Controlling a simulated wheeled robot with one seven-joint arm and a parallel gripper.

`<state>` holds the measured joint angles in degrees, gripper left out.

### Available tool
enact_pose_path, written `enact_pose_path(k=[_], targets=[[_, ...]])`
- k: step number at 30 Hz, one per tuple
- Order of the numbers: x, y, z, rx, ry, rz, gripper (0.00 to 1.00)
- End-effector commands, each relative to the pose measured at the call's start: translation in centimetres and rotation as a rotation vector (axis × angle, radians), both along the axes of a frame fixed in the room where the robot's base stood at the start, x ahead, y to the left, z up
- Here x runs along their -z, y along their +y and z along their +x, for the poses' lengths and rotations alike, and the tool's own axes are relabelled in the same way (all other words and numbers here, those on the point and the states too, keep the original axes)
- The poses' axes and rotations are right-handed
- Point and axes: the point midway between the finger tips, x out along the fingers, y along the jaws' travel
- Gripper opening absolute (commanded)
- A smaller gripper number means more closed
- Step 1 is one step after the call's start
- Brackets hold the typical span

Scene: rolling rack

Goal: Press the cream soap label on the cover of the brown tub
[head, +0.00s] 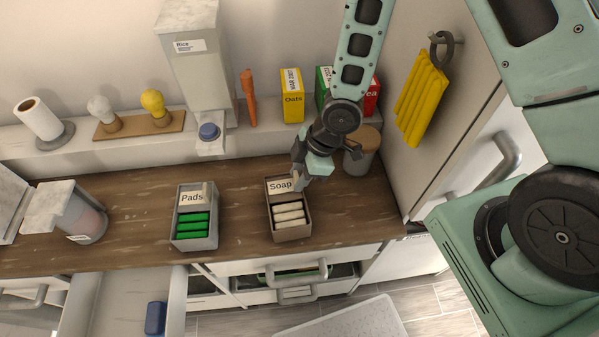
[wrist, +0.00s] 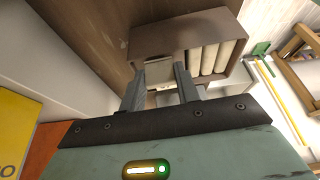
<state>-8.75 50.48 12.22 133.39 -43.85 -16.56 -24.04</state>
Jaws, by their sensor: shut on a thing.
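The brown tub (head: 291,230) stands on the wooden counter, with cream bars in its open front part. The cream soap label (head: 280,186), reading "Soap", is at the tub's back end, over its cover. My gripper (head: 301,182) is at the label's right edge, at the back of the tub. In the wrist view my gripper (wrist: 159,78) is shut on the label (wrist: 158,69), which spans between the fingertips in front of the tub (wrist: 183,35). Most of the cover is hidden by the label and fingers. I cannot tell whether the label touches it.
A grey tub (head: 195,240) with a "Pads" label and green pads stands to the left. A lidded canister (head: 361,155) stands close behind my gripper at the right. Boxes and a rice dispenser (head: 195,75) line the back shelf. Drawers (head: 120,300) are open below the counter.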

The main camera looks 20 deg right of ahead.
Motion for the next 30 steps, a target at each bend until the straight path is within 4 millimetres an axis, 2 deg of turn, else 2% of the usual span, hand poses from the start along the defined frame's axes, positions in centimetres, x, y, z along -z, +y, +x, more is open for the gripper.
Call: enact_pose_path(k=[25,26,27,28,30], targets=[[0.22,0.01,0.01,0.000,0.000,0.000,0.04],[0.22,0.01,0.01,0.000,0.000,0.000,0.37],[0.22,0.01,0.01,0.000,0.000,0.000,0.48],[0.22,0.01,0.01,0.000,0.000,0.000,0.57],[0.22,0.01,0.01,0.000,0.000,0.000,0.57]])
